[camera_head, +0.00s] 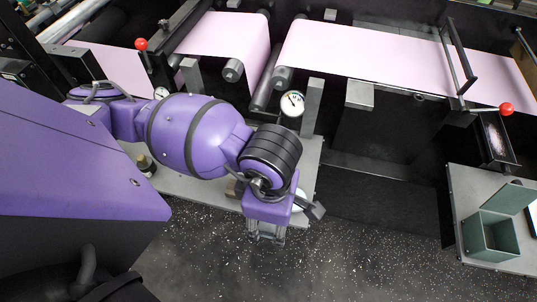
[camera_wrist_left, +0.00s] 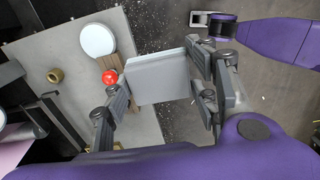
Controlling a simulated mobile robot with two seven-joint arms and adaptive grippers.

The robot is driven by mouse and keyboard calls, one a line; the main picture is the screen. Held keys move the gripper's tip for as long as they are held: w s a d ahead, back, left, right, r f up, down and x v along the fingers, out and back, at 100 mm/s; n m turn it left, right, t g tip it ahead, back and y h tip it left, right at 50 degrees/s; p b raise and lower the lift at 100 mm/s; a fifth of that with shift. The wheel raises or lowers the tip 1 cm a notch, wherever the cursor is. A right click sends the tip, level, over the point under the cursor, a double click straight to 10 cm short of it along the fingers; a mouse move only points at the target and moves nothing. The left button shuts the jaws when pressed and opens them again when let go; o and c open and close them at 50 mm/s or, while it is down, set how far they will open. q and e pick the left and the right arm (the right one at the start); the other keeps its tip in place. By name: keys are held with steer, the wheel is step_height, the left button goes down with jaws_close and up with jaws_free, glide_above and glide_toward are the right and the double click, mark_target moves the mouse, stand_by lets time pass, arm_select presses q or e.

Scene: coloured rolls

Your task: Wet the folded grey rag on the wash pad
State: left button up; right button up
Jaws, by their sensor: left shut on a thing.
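My left gripper (camera_head: 265,236) is low at the front edge of the grey bench in the head view. In the left wrist view its fingers (camera_wrist_left: 160,98) are shut on a light grey flat slab, which looks like the folded grey rag (camera_wrist_left: 158,78). A round white disc, possibly the wash pad (camera_wrist_left: 97,40), lies on the bench beside the rag, apart from it in the picture. In the head view the disc is mostly hidden behind the gripper. A purple arm with a grey end, which looks like my right gripper (camera_wrist_left: 200,20), shows at the upper right of the wrist view.
Pink web rolls (camera_head: 228,40) and a gauge (camera_head: 292,103) stand behind. An open green-grey box (camera_head: 490,236) is on the right bench (camera_head: 468,190). The speckled floor (camera_head: 340,250) is clear.

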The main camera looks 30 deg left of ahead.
arm_select(q)
steer(key=w+f, duration=0.2)
steer(key=w, duration=0.2)
steer(key=w+f+b, duration=0.1)
steer(key=w+f, duration=0.1)
steer(key=w, duration=0.3)
steer(key=w+f+b, duration=0.1)
steer(key=w+f, duration=0.1)
steer(key=w, duration=0.2)
steer(key=shift+w+f, duration=0.15)
steer(key=shift+w, duration=0.1)
steer(key=shift+f+b, duration=0.45)
steer(key=shift+f, duration=0.1)
step_height(320, 180, down, 4)
steer(key=shift+r+b, duration=0.2)
steer(key=shift+b, duration=0.9)
steer(key=shift+f, duration=0.45)
arm_select(e)
steer(key=shift+s+a+f, duration=0.1)
steer(key=shift+s+f, duration=0.1)
steer(key=shift+f, duration=1.25)
steer(key=shift+s+a+f, duration=0.1)
steer(key=shift+s+f, duration=0.1)
steer(key=shift+f, duration=1.25)
steer(key=shift+s+d, duration=0.1)
steer(key=shift+s, duration=0.05)
